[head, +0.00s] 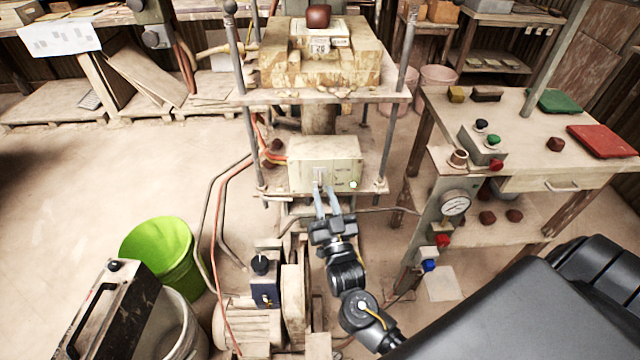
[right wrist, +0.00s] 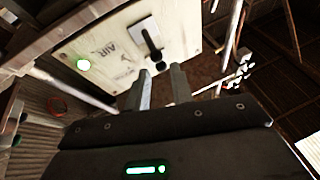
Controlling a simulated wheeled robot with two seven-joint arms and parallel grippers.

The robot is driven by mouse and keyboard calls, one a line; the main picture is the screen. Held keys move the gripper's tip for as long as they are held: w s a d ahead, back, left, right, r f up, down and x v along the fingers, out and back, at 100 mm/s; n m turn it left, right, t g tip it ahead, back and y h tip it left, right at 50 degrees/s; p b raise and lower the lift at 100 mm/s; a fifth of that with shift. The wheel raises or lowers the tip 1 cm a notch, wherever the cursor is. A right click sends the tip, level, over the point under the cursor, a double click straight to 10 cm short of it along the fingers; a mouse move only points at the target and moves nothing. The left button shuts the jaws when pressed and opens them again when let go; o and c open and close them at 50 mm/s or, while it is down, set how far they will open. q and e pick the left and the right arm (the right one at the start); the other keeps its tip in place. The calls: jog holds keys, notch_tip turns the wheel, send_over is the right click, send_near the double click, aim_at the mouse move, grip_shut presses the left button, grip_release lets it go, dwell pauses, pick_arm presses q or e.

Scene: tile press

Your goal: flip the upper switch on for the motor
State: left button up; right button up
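A pale box (head: 340,150) sits on the press's middle shelf. Its front has a light switch plate (head: 319,176) and a small green lit lamp (head: 353,184). In the right wrist view, the switch's black lever (right wrist: 152,45) sticks out from its plate, beside dark lettering that seems to read AIR. The green lamp (right wrist: 83,64) glows there too. My right gripper (head: 327,192) is just in front of the switch. In the wrist view its fingers (right wrist: 160,72) are apart with nothing between them, close to the lever; contact cannot be told. My left gripper is out of view.
A blue box (head: 264,293) with a black knob stands lower, beside the motor-like machine. Press posts and cables flank the pale box. A bench (head: 545,110) with a gauge (head: 456,205) is at right. A green bucket (head: 160,252) stands at left; open floor lies behind it.

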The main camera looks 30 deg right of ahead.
aim_at(321, 183)
jog(key=shift+x, duration=1.95)
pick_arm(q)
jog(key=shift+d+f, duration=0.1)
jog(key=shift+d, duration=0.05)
